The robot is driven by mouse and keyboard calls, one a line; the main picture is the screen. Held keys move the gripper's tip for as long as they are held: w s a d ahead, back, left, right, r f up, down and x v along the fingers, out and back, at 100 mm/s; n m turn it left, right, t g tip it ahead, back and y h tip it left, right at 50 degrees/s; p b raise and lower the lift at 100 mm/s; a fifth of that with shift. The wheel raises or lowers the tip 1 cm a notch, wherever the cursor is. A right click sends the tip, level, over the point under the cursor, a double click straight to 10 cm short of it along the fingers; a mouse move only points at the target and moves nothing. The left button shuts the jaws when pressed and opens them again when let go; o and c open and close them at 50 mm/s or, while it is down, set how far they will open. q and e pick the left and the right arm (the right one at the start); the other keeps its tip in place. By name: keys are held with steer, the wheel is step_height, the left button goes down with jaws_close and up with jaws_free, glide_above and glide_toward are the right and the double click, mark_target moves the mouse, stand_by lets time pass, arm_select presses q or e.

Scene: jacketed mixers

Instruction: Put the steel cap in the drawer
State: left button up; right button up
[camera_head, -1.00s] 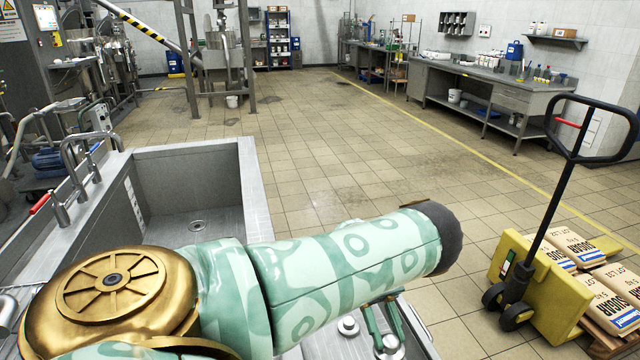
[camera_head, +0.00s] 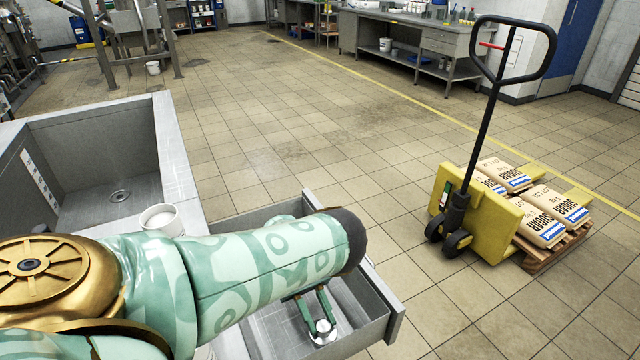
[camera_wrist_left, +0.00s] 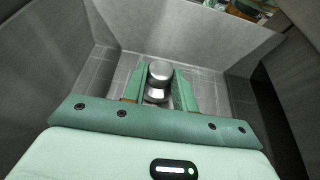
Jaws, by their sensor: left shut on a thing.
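The steel cap (camera_head: 323,332) is a small, round, shiny silver piece. It sits between the green fingers of my left gripper (camera_head: 319,318), which is shut on it. The wrist view also shows the cap (camera_wrist_left: 158,70) between the two fingers, with grey walls around. The drawer (camera_head: 396,306) is pulled open below my left arm, and the cap and fingertips are within its outline. I cannot tell whether the cap touches the drawer floor. My left forearm hides part of the drawer. My right gripper is not in view.
A steel sink (camera_head: 112,165) is at the left, with a white container (camera_head: 160,218) on the counter near its corner. A yellow pallet truck (camera_head: 478,212) with sugar sacks (camera_head: 541,226) stands at the right. The tiled floor between is clear.

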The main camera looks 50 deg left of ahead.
arm_select(q)
steer(key=shift+f, duration=0.55)
steer(key=shift+r, duration=0.15)
jaws_close()
steer(key=o, duration=0.6)
jaws_free()
steer(key=shift+f, duration=0.2)
steer(key=o, duration=0.4)
steer(key=shift+o, duration=0.2)
steer(key=shift+r, duration=0.1)
steer(key=shift+r, duration=0.2)
steer(key=v, duration=1.1)
steer(key=shift+a+f+b, duration=0.1)
steer(key=shift+f+b, duration=0.05)
steer(key=shift+b, duration=0.15)
steer(key=shift+w+a+r, duration=0.15)
steer(key=shift+a+r, duration=0.1)
steer(key=shift+a, duration=0.1)
